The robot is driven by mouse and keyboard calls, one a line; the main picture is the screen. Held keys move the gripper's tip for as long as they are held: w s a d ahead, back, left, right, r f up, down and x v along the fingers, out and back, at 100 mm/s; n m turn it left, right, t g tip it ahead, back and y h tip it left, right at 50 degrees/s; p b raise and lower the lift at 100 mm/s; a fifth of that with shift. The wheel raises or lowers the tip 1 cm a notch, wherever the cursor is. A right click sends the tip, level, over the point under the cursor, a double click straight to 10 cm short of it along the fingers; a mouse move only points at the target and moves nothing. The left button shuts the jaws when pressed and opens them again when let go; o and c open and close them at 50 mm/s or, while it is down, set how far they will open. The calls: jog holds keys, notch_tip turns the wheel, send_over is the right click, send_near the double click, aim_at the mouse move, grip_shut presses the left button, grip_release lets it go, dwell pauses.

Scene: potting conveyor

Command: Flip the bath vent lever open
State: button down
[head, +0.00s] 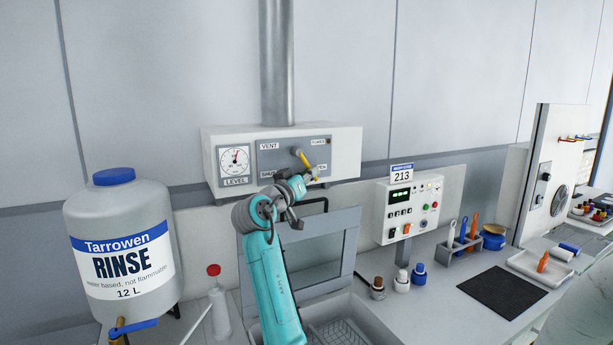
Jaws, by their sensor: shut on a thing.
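The bath vent lever (304,159) is a yellow handle on a grey panel marked VENT (270,146), on the white box on the back wall. It slants down and right from its pivot, its lower end beside a label at the right that ends in "EN" and is partly covered. The label at the left, partly hidden, reads like SHUT. My gripper (312,175) is shut on the lever's lower end; its fingertips are small and partly hidden by my wrist.
A level gauge (235,160) sits left of the panel. Below are a sink (345,318) and its raised clear lid (322,262). A control box (410,208) stands right, a large rinse jug (120,240) left, with a red-capped bottle (218,305) between jug and sink.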

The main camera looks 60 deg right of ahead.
jog(key=c, duration=1.5)
grip_release()
jog(key=a, duration=0.4)
jog(key=a+f, duration=0.1)
jog(key=a, duration=0.3)
jog(key=a+f, duration=0.1)
jog(key=a, duration=0.2)
jog(key=shift+s+a, duration=0.1)
jog(key=shift+a, duration=0.3)
